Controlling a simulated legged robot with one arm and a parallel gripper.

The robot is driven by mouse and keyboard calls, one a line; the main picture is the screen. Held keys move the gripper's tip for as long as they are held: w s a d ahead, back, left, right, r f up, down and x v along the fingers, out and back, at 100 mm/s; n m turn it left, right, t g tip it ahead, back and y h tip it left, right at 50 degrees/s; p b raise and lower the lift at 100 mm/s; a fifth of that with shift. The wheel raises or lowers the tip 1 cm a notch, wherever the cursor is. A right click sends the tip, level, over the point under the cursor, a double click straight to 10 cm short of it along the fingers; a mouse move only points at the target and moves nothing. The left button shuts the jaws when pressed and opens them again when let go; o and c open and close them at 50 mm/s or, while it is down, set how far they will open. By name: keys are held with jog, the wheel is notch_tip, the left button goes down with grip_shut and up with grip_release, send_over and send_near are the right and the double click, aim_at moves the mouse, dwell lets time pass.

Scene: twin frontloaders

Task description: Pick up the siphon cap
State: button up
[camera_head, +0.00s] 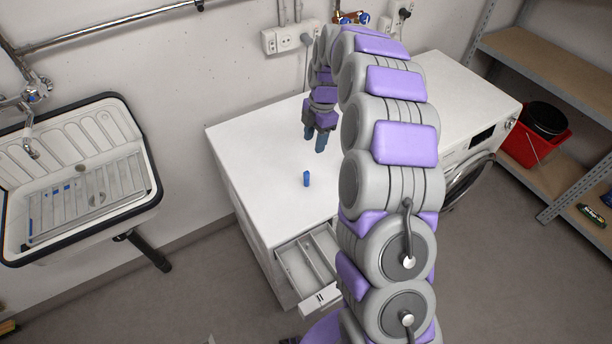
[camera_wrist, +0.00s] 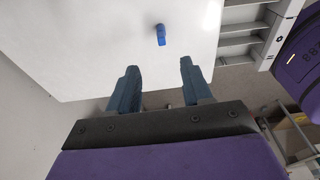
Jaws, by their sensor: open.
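The siphon cap (camera_head: 306,179) is a small blue piece standing on the white machine top (camera_head: 262,150), near its front. It also shows in the wrist view (camera_wrist: 160,35), beyond my fingertips and between their lines. My gripper (camera_head: 315,140) is above the white top, farther back than the cap. In the wrist view its two blue-grey fingers (camera_wrist: 158,68) are spread apart with nothing between them. The gripper is apart from the cap.
An open drawer (camera_head: 322,299) juts from the machine front below the cap. A sink (camera_head: 100,130) stands at the left. Shelves with a red bucket (camera_head: 520,150) are at the right. The wall with sockets (camera_head: 285,40) is behind. The white top around the cap is clear.

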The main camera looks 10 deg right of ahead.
aim_at(306, 172)
jog(key=f, duration=0.3)
jog(key=a+f+b, duration=0.1)
jog(key=f, duration=0.3)
jog(key=a+f+b, duration=0.1)
jog(key=f, duration=0.3)
jog(key=shift+s, duration=0.3)
jog(key=f, duration=0.1)
jog(key=f+b, duration=0.1)
jog(key=f, duration=0.1)
jog(key=a+f+b, duration=0.1)
jog(key=shift+s+f, duration=0.25)
jog(key=shift+f, duration=0.15)
grip_shut()
